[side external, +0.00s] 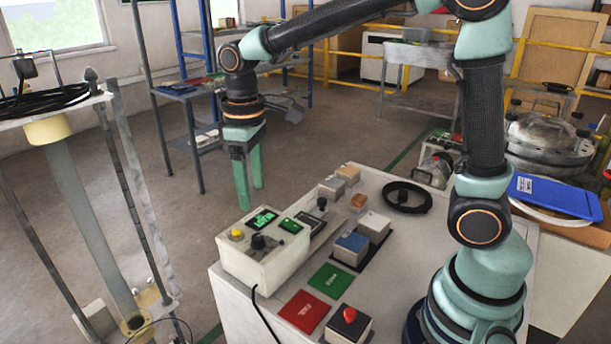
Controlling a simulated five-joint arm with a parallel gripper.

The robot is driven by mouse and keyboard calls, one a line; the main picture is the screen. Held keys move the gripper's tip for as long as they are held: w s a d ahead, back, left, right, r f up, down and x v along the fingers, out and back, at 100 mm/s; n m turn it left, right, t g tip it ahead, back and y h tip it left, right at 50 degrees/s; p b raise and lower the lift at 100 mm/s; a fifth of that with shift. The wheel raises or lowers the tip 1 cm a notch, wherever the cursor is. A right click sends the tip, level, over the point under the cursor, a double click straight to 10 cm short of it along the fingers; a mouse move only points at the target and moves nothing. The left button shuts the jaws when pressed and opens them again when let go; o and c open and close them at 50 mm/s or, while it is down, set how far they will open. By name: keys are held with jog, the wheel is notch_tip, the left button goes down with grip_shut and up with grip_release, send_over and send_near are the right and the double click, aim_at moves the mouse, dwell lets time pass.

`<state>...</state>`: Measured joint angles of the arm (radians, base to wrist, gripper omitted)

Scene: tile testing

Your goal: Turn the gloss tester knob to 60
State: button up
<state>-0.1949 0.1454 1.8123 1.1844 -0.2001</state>
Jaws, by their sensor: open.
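A cream instrument box (262,273), which looks like the gloss tester, stands at the left corner of the white worktop (240,297). The knob's dial marks are too small to read. My gripper (251,198) points downward above and behind the box in the picture. Its two green fingers are apart, with nothing between them, and clear of the knob.
A second black knob (322,203) stands just behind the box. Tiles (351,247), a black ring (407,197), a green pad (331,278), a red pad (304,311) and a red button (350,315) occupy the worktop. A tall test frame (130,180) stands at left.

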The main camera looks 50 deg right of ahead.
aim_at(257, 236)
notch_tip(257, 236, down, 11)
jog(key=shift+r, duration=0.1)
dwell(0.3)
grip_shut()
